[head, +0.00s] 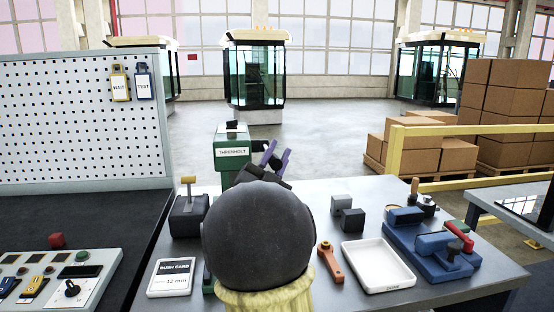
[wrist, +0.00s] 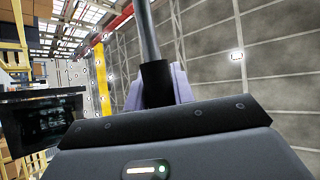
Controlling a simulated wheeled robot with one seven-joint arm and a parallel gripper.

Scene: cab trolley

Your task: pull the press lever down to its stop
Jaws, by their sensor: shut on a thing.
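The green press (head: 231,150), labelled THRENHOLT, stands at the back of the grey workbench. Its lower part is hidden behind my dark round arm link. My gripper (head: 274,154) is at the right side of the press, with its two purple fingers pointing up. In the wrist view the purple fingers are shut around the black grip of the press lever (wrist: 157,85). A grey rod runs from this grip up out of the picture. In the head view most of the lever is hidden; a dark piece shows beside the fingers.
On the bench are a white tray (head: 382,266), a blue vise (head: 432,246), an orange-handled tool (head: 329,262), dark blocks (head: 348,218) and a white card (head: 171,278). A pegboard (head: 80,120) stands left. A yellow rail (head: 470,129) and cardboard boxes (head: 505,100) are behind right.

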